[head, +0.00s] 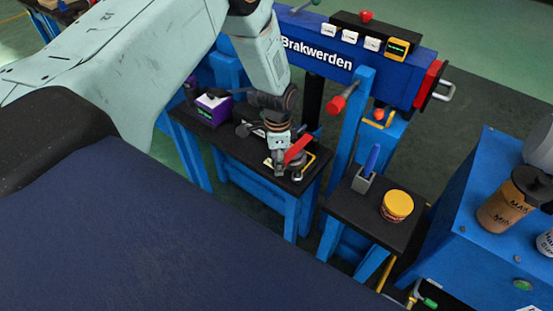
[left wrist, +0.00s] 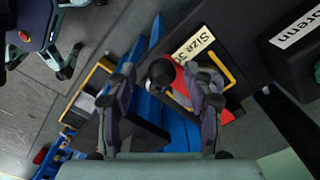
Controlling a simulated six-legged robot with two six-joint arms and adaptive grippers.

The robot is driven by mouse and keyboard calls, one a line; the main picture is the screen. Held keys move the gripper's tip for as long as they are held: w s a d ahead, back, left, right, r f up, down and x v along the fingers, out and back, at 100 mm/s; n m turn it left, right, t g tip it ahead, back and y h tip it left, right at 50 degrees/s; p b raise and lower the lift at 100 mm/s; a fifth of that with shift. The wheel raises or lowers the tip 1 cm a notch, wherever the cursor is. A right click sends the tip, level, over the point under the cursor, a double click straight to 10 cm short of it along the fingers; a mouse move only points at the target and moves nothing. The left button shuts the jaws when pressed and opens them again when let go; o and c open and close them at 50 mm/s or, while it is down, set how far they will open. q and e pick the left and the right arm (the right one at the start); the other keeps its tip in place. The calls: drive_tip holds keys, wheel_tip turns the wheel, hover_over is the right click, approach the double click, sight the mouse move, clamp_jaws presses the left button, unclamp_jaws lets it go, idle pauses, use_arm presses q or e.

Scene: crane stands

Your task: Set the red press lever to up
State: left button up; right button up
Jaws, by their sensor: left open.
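The red lever (head: 297,148) stands tilted on a black-topped blue stand (head: 240,150), beside a yellow-framed patch. My left gripper (head: 284,165) is low over this stand, right at the lever, and partly hides it. In the left wrist view my open left gripper (left wrist: 160,101) has its fingers apart, with a red part (left wrist: 181,88) and a dark round knob (left wrist: 160,72) showing between them. I cannot tell whether the fingers touch the lever. My right gripper is not in view.
A red-tipped grey handle (head: 337,104) sticks out from the blue machine behind. A purple box (head: 214,106) is on the stand's left. A blue table with jars (head: 505,200) is at far right.

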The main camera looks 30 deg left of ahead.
use_arm(q)
drive_tip(key=shift+a, duration=0.1)
drive_tip(key=shift+c, duration=0.2)
clamp_jaws()
idle(0.5)
